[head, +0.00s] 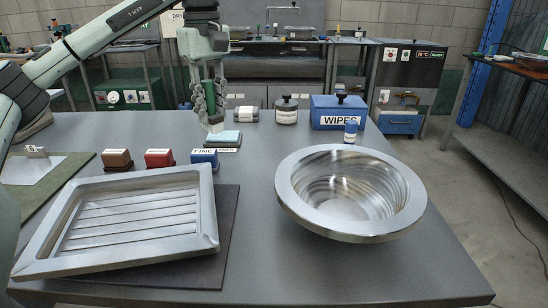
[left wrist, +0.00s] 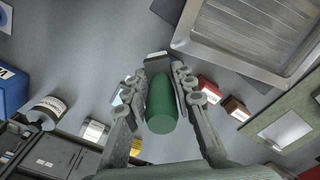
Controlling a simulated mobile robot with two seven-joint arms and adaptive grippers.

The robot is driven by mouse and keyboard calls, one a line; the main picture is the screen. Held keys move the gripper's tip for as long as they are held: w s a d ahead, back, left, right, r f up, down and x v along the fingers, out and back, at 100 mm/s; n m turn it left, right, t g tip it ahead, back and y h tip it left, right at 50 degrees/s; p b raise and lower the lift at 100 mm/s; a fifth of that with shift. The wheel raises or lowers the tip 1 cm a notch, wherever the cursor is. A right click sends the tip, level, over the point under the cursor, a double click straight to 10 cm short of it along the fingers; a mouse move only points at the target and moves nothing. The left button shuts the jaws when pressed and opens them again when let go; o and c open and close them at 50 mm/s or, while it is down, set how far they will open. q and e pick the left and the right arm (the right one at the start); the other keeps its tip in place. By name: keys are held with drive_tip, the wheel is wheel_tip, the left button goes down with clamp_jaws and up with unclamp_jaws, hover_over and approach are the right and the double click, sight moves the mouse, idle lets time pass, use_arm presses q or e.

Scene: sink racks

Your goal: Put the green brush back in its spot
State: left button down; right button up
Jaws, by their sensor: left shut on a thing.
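The green brush shows as an upright green handle (head: 208,92) between the fingers of my left gripper (head: 209,108) in the head view. The gripper is shut on it, pointing down over the back part of the grey table. A pale end (head: 214,127) shows below the fingers, beside a light blue stack (head: 224,138) with a small label. Whether it touches the table or stack I cannot tell. The left wrist view shows the green handle (left wrist: 161,106) end-on between both fingers. My right gripper is not in view. No marked brush spot can be made out.
Brown (head: 117,160), red (head: 159,159) and blue FINE blocks (head: 204,158) stand in front of the gripper. A metal tray (head: 205,215) and a large metal bowl (head: 296,203) fill the front. Labelled canisters (head: 286,110) and a blue WIPES box (head: 330,110) stand right.

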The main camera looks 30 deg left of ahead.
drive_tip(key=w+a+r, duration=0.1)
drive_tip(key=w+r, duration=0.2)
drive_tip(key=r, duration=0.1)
use_arm(q)
drive_tip(key=w+d+f, duration=0.1)
drive_tip(key=w+f, duration=0.1)
drive_tip(key=w, duration=0.1)
drive_tip(key=w+d+f, duration=0.2)
drive_tip(key=w, duration=0.1)
drive_tip(key=w+d+f, duration=0.2)
drive_tip(key=w, duration=0.1)
drive_tip(key=shift+w+d+f, duration=0.15)
drive_tip(key=shift+f, duration=0.1)
drive_tip(key=shift+w+d+f, duration=0.1)
drive_tip(key=shift+w+f, duration=0.05)
drive_tip(key=shift+w, duration=0.05)
wheel_tip(320, 180, down, 4)
drive_tip(key=shift+f+p, duration=0.1)
drive_tip(key=shift+p, duration=0.25)
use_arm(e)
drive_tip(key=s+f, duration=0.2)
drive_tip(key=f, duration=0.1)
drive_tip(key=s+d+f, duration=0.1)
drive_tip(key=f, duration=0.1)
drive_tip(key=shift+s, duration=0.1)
